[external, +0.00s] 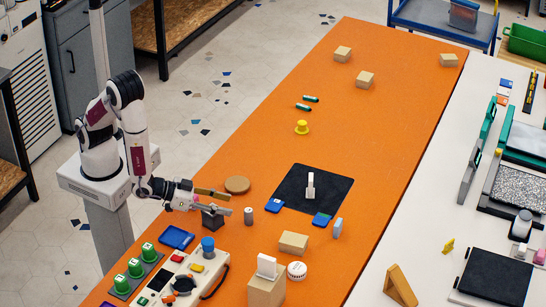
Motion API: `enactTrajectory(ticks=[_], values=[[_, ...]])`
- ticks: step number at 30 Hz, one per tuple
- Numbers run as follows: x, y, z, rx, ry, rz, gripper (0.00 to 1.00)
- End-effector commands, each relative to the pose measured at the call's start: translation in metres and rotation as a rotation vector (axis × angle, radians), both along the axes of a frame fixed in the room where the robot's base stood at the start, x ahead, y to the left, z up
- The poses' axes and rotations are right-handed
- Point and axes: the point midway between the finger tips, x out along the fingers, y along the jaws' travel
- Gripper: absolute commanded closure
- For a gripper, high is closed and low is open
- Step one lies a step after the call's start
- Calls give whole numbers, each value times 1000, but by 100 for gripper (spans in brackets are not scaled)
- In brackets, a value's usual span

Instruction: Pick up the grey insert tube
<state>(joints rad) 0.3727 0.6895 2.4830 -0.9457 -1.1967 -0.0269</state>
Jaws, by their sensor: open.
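A small grey cylinder (248,215), which looks like the grey insert tube, stands upright on the orange table in the external view. My gripper (216,202) is low over the table's left side, pointing right towards the cylinder. It is open, with one finger along a tan-brown strip at the top. The gripper is to the left of the cylinder and apart from it. Nothing is visibly held. The fingertips are too small to make out in detail.
A dark block (211,219) sits just under my gripper. A round brown disc (237,184) lies behind the cylinder. A black mat (300,194) with a white upright piece (310,187) is to the right. A blue tray (176,238) and a control panel (178,280) are in front.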

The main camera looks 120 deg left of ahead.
Motion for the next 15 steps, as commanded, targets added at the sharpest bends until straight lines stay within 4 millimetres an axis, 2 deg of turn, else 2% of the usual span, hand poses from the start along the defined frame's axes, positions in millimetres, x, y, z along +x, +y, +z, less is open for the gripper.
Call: enactTrajectory(ticks=[9,15], values=[[15,11,-9,0,1,1,59],[18,12,-10,-1,1,-1,59]])
